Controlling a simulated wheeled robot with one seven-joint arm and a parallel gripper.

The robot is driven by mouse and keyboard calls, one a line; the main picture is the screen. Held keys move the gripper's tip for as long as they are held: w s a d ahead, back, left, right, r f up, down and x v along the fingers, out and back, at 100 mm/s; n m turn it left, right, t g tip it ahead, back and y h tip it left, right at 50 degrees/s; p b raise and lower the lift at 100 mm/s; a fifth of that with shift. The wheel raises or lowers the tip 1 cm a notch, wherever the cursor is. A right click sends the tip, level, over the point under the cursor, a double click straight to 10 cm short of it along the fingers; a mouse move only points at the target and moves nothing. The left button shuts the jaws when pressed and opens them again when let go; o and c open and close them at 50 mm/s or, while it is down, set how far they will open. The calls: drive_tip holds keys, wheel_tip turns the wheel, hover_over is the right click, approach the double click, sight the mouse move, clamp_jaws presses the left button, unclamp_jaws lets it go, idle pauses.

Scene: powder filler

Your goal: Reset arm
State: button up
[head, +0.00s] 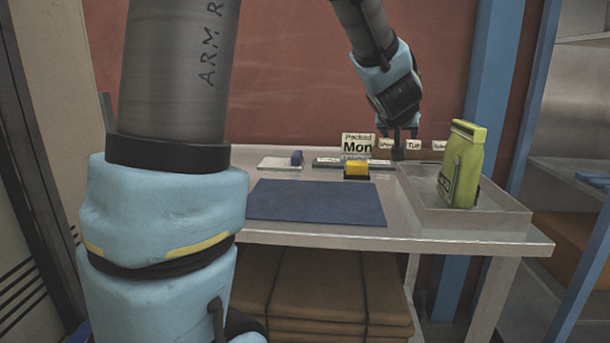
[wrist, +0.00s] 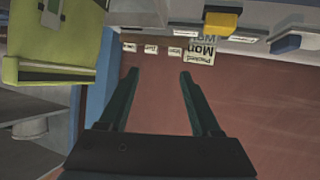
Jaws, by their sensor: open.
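My arm reaches over the table from the upper middle of the head view. My gripper (head: 405,148) hangs at the back of the table, above the rear edge of the clear tray. In the wrist view my gripper (wrist: 158,75) shows two dark fingers spread apart with nothing between them. A yellow-green pouch (head: 462,165) stands upright in the clear tray (head: 500,212), to the right of my gripper and apart from it. The pouch also shows at the upper left of the wrist view (wrist: 70,60).
A "Packed Mon" sign (head: 357,145) and small day cards (head: 414,145) line the table's back. A yellow block (head: 356,170) sits near a blue mat (head: 315,203). A white pad with a blue item (head: 297,157) is at back left. Brown stacked bundles (head: 335,300) lie underneath.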

drive_tip(key=s+a+f+g, duration=0.1)
drive_tip(key=s+a+f, duration=0.1)
drive_tip(key=a, duration=0.3)
drive_tip(key=s+a+f+g+y+p, duration=0.1)
drive_tip(key=s+a+f+g, duration=0.1)
drive_tip(key=a+f, duration=0.2)
drive_tip(key=s+a+f+g+y+p, duration=0.1)
drive_tip(key=s+a+f+g, duration=0.1)
drive_tip(key=a, duration=0.5)
drive_tip(key=shift+s+a+f+n, duration=0.15)
drive_tip(key=shift+f+n, duration=0.25)
drive_tip(key=shift+f, duration=0.25)
drive_tip(key=s+a+f+g+y, duration=0.1)
drive_tip(key=s+a, duration=0.3)
drive_tip(key=s+a+f+n+g+y+p, duration=0.1)
drive_tip(key=s+a+f+g, duration=0.1)
drive_tip(key=s+a, duration=0.2)
drive_tip(key=s+a+f+g+y+p, duration=0.1)
drive_tip(key=s+a+f+g, duration=0.1)
drive_tip(key=s+a, duration=0.1)
drive_tip(key=shift+s+a+n, duration=0.4)
drive_tip(key=shift+a, duration=0.45)
